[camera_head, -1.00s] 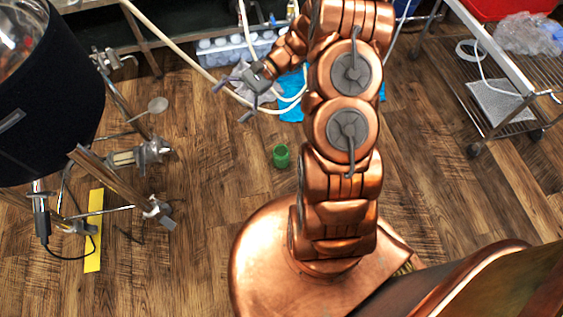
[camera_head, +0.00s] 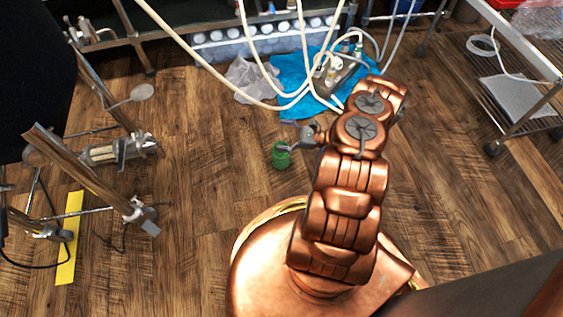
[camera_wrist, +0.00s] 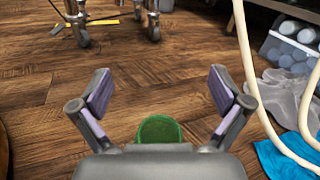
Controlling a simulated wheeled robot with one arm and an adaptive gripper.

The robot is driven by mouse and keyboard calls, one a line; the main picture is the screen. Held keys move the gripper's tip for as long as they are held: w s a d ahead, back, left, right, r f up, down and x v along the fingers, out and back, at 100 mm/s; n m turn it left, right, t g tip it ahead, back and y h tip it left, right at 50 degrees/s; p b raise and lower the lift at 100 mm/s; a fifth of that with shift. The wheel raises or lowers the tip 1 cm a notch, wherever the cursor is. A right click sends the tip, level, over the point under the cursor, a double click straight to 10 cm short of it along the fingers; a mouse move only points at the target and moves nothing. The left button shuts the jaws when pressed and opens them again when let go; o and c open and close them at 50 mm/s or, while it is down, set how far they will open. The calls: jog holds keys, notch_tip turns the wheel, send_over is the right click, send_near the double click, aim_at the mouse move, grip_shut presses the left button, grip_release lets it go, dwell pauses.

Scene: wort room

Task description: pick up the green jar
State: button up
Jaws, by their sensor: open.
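The green jar (camera_head: 281,156) stands upright on the wooden floor, left of my arm in the head view. In the wrist view its green rim (camera_wrist: 160,130) shows just beyond the gripper's body, centred between the two fingers; the lower part is hidden. My gripper (camera_head: 290,147) is low, right at the jar's upper right side in the head view. In the wrist view my gripper (camera_wrist: 160,88) has its fingers spread wide, one on each side of the jar, with nothing held. I cannot tell whether a finger touches the jar.
A blue cloth (camera_head: 290,75) and pale hoses (camera_head: 262,100) lie behind the jar, with a bin of bottles (camera_head: 250,42) at the back. A wire rack (camera_head: 515,100) stands right. A metal stand (camera_head: 90,165) is left. The floor left of the jar is clear.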

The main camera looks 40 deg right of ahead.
aim_at(284, 156)
jog(key=s+d+f+m+t+h+b, duration=0.1)
jog(key=f, duration=0.4)
jog(key=s+d+f+m+t+h+b, duration=0.1)
jog(key=s+d+f+m, duration=0.1)
jog(key=f, duration=0.3)
jog(key=s+d+f+m+h+b, duration=0.1)
jog(key=s+f+b, duration=0.1)
jog(key=f, duration=0.3)
jog(key=shift+s+d+m+t+h, duration=0.15)
jog(key=shift+d+m+t+h, duration=0.15)
jog(key=shift+t+h, duration=0.1)
jog(key=shift+f, duration=0.2)
jog(key=shift+x, duration=1.35)
jog(key=b+x, duration=0.2)
jog(key=x, duration=0.1)
jog(key=shift+a+b, duration=0.4)
jog(key=shift+w+a+r, duration=0.2)
jog(key=shift+w+a, duration=0.1)
jog(key=shift+w, duration=0.4)
jog(key=shift+c, duration=0.3)
jog(key=c, duration=1.2)
